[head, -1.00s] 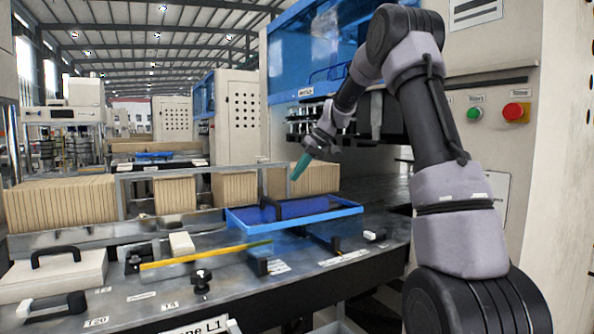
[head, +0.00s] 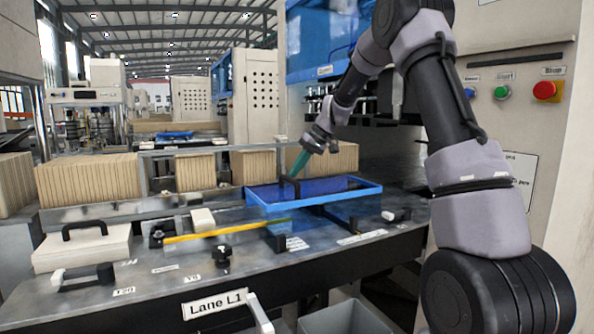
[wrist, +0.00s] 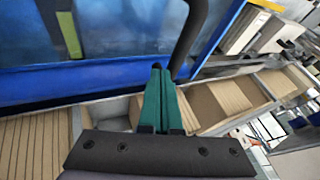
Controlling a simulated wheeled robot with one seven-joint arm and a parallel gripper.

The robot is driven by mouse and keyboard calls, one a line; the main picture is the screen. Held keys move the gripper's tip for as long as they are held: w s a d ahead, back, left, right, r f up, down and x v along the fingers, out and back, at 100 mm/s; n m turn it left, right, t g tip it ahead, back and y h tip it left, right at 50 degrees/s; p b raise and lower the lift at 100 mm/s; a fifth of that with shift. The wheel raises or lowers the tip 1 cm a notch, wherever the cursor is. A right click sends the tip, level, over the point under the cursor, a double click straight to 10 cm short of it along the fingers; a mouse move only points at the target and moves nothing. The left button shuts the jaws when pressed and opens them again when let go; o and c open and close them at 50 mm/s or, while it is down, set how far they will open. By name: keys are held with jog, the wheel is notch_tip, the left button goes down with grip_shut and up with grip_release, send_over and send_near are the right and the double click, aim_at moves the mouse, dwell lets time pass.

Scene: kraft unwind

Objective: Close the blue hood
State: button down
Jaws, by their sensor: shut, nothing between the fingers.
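The blue hood (head: 372,193) is a blue-framed, see-through panel with a black bar handle (head: 289,187). In the head view it sits low and nearly flat over the grey bench; I cannot tell how far it is closed. My gripper (head: 295,174) has teal fingers, pressed together and empty, pointing down at the handle. In the wrist view the shut fingertips (wrist: 157,70) are beside the black handle (wrist: 191,38), against the blue panel (wrist: 90,88). Whether they touch the handle or panel is unclear.
Stacks of brown kraft pieces (head: 88,179) stand behind the bench. A yellow strip (head: 225,231), a black knob (head: 222,259) and a white lidded box (head: 84,246) are on the bench front. A larger blue machine cover (head: 318,42) is above. A grey bin (head: 345,317) stands below.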

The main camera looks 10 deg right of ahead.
jog(key=s+a, duration=0.3)
jog(key=a, duration=0.7)
jog(key=s+a, duration=0.4)
jog(key=a, duration=0.6)
jog(key=s+a, duration=0.3)
jog(key=a, duration=0.8)
jog(key=shift+s, duration=0.15)
jog(key=shift+a, duration=0.1)
